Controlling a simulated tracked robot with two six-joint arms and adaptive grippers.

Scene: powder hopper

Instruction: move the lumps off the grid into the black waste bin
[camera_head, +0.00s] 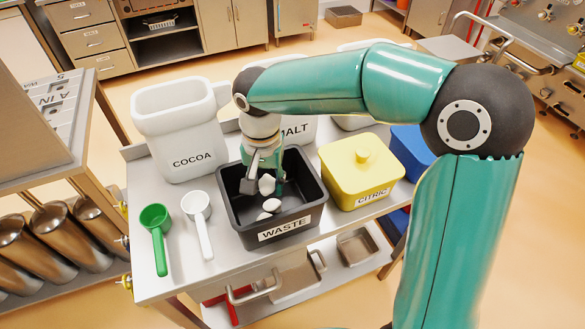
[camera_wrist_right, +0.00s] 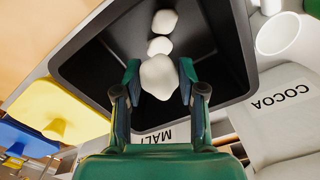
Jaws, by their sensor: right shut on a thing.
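The black waste bin (camera_head: 285,228), labelled WASTE, stands on the steel table. My right gripper (camera_head: 264,184) points down into it and is shut on a whitish lump (camera_head: 267,185). In the right wrist view this lump (camera_wrist_right: 159,77) sits between the two fingertips, above the bin floor. Two more whitish lumps lie in the bin, one nearer the gripper (camera_head: 271,204) and one farther toward the front wall (camera_head: 264,216). I cannot make out the grid or any lumps on it. My left gripper is out of view.
A white COCOA container (camera_head: 185,140) and a MALT container (camera_head: 297,130) stand behind the bin. A yellow lidded CITRIC box (camera_head: 358,175) and a blue container (camera_head: 411,150) are to its right. A green scoop (camera_head: 156,237) and a white scoop (camera_head: 199,222) lie to its left.

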